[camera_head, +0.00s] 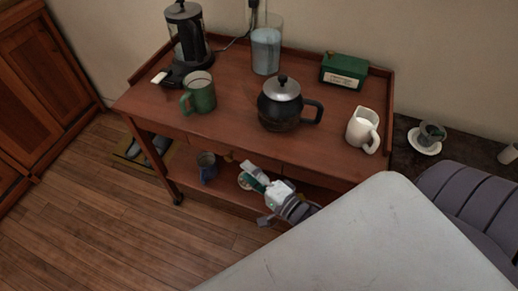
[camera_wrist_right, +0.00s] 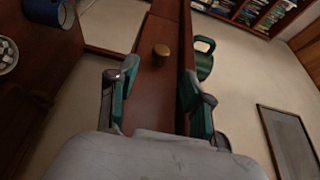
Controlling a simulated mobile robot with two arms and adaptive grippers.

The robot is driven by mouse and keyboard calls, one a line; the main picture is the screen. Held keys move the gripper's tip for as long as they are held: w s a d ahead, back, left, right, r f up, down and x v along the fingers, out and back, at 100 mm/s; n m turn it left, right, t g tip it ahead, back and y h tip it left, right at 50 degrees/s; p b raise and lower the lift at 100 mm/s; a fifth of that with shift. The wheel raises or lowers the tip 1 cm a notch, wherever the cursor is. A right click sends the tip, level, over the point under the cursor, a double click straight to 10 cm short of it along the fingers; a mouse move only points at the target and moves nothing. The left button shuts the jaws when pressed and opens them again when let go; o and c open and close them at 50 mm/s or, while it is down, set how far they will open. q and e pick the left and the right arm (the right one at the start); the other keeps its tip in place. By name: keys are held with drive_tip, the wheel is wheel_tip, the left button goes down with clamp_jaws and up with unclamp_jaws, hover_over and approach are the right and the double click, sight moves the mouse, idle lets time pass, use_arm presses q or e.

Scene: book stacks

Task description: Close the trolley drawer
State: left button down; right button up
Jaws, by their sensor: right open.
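The wooden trolley (camera_head: 225,95) stands against the wall, with a drawer front (camera_head: 205,143) under its top. A round brass knob (camera_head: 229,157) on this front also shows in the right wrist view (camera_wrist_right: 161,50). My right gripper (camera_head: 248,176) is in front of the trolley, just below and right of this knob. In the right wrist view its open, empty fingers (camera_wrist_right: 160,85) are on either side of the drawer front, with the knob ahead of them, apart. I cannot tell how far the drawer stands out. My left gripper is not in view.
On the trolley top are a green mug (camera_head: 203,97), a glass teapot (camera_head: 281,105), a white jug (camera_head: 362,130), a French press (camera_head: 187,38) and a green box (camera_head: 344,72). A blue mug (camera_head: 207,167) stands on the lower shelf.

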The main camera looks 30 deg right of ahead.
drive_tip(key=v, duration=0.4)
drive_tip(key=shift+w, duration=0.1)
idle(0.3)
